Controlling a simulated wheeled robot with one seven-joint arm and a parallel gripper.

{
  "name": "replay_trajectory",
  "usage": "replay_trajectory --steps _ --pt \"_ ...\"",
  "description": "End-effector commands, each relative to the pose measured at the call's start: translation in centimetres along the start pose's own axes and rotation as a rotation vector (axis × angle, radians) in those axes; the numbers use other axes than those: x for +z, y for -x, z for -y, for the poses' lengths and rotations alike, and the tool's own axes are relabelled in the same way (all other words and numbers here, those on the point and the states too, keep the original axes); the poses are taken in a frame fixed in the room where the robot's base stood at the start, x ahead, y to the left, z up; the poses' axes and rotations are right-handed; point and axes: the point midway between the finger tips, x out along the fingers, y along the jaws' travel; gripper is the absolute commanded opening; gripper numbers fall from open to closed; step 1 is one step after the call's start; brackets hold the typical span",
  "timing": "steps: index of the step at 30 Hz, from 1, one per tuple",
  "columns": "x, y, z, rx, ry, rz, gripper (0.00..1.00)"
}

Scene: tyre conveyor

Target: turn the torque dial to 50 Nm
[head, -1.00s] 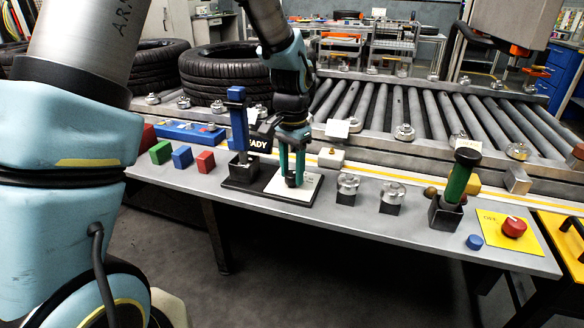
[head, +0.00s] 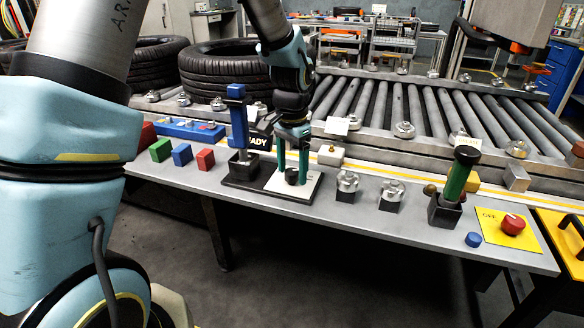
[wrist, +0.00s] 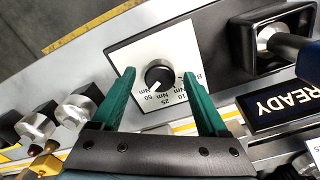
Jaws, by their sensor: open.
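The torque dial is a black round knob (wrist: 160,73) on a white plate (wrist: 128,58). The plate's printed marks include 10, 25 and 50 Nm, upside down in the wrist view. I cannot clearly read which mark the knob points at. In the head view the dial (head: 291,177) stands on the bench below my gripper (head: 292,172). My gripper (wrist: 158,80) is open, with one green finger on each side of the knob and a visible gap to it in the wrist view. It holds nothing.
A blue-handled lever (head: 238,125) and a READY sign (wrist: 285,108) stand beside the dial plate. Small blocks (head: 182,155) lie left.

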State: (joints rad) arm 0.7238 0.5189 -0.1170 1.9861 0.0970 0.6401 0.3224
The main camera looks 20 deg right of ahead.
Motion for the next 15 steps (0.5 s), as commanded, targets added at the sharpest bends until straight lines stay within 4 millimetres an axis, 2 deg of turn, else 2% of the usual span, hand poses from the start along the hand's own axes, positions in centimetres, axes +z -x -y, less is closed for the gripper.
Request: replay_trajectory --steps 8,11,15 --pt "0.0 0.6 0.0 -0.001 0.001 -0.001 0.77" --pt "0.0 1.9 0.1 -0.002 0.002 -0.003 0.77" --pt "-0.1 4.6 0.1 -0.003 0.002 -0.005 0.77"
